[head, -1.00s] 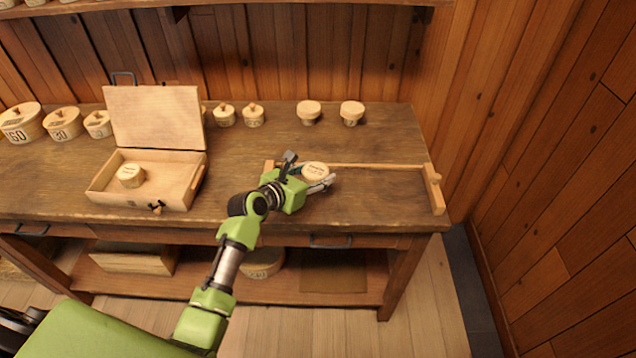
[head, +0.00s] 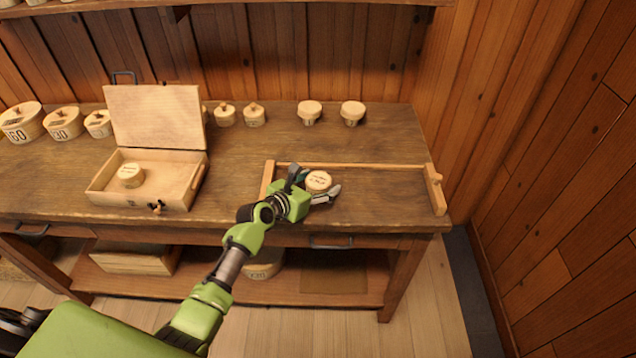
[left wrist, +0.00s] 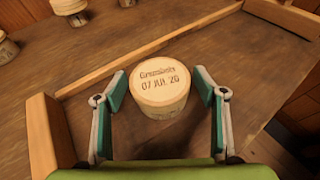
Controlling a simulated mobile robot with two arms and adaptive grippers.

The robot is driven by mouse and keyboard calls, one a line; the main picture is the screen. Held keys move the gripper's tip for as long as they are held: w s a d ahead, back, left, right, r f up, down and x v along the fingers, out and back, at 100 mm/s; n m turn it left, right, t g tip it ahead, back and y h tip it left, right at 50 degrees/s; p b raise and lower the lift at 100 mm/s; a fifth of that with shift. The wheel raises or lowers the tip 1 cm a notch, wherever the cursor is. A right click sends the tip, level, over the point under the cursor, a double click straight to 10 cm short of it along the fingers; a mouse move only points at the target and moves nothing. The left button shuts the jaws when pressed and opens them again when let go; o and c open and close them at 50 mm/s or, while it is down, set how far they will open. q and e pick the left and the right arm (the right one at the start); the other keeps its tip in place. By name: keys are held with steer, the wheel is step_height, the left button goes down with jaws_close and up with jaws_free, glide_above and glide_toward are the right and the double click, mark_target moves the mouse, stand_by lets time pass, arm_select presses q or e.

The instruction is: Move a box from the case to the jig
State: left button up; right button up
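A round, pale wooden box (head: 318,181) with dark lettering on its lid stands upright inside the jig, a low wooden frame whose back rail (head: 370,166) and side pieces show. My left gripper (head: 315,187) is open around the box. In the left wrist view the box (left wrist: 160,88) is between the two fingers (left wrist: 160,72), with a narrow gap on each side. The case (head: 172,196), a wooden tray with its lid raised, is at the left and holds another round box (head: 130,175). My right gripper is not in view.
Two round boxes (head: 309,112) (head: 352,113) stand behind the jig, and several knobbed, lidded boxes (head: 62,124) line the back left. The workbench (head: 240,180) is clear between case and jig. The jig's right part is empty. A wood wall (head: 540,170) rises at right.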

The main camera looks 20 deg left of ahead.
arm_select(q)
steer(key=shift+r, duration=0.2)
steer(key=v, duration=1.2)
steer(key=shift+s+p, duration=0.1)
steer(key=shift+p, duration=0.2)
